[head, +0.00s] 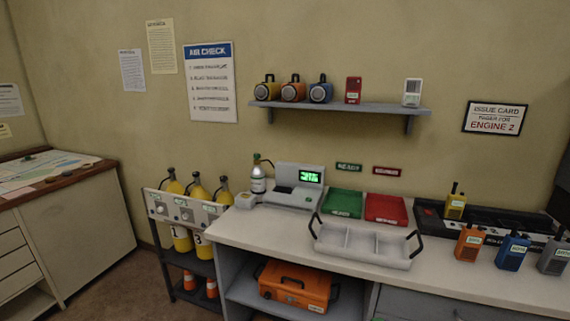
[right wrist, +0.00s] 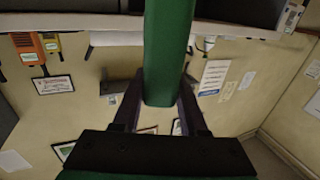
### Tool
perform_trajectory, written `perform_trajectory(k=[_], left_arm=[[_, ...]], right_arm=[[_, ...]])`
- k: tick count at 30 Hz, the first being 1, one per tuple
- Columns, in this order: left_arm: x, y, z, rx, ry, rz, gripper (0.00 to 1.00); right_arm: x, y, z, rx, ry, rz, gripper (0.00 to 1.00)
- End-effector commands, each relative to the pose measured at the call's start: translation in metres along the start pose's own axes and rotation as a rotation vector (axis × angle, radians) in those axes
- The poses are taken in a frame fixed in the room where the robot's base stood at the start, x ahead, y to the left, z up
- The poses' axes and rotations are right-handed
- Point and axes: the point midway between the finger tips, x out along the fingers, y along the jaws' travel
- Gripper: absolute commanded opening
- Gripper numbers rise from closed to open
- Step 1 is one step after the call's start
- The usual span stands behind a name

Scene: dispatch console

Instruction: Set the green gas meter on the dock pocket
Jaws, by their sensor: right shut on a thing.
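A long green body, which I take to be the green gas meter (right wrist: 168,50), sits between the two dark fingers of my right gripper (right wrist: 160,92) in the right wrist view. It runs up past the top edge of that view, so its far end and face are hidden. The gripper is shut on it. A grey dock (head: 298,184) with a lit green screen stands on the counter in the head view, with a darker recess at its front left. Neither gripper shows in the head view, and my left gripper shows in no view.
A gas cylinder (head: 258,178) stands left of the dock. Green (head: 343,203) and red (head: 386,209) trays lie to its right. A grey divided tray (head: 362,243) with black handles stands in front on the counter (head: 460,283). Radios stand at the right.

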Motion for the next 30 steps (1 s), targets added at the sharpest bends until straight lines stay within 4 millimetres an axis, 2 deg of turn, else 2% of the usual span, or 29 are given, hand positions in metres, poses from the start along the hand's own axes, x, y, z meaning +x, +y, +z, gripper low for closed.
perform_trajectory(k=[1,3,6,9,30], left_arm=[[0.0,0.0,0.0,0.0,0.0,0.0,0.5],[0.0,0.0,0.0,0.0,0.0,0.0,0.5],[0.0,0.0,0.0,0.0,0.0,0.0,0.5],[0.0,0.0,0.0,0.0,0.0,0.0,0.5],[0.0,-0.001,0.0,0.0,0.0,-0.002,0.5]], right_arm=[[-0.025,-0.015,0.015,0.003,-0.01,-0.004,0.0],[-0.053,-0.029,0.025,0.002,-0.007,0.001,0.0],[-0.081,-0.041,0.033,0.0,-0.003,0.017,0.0],[-0.094,-0.046,0.034,-0.004,0.001,0.027,0.0],[-0.096,-0.046,0.035,-0.004,0.002,0.029,0.0]])
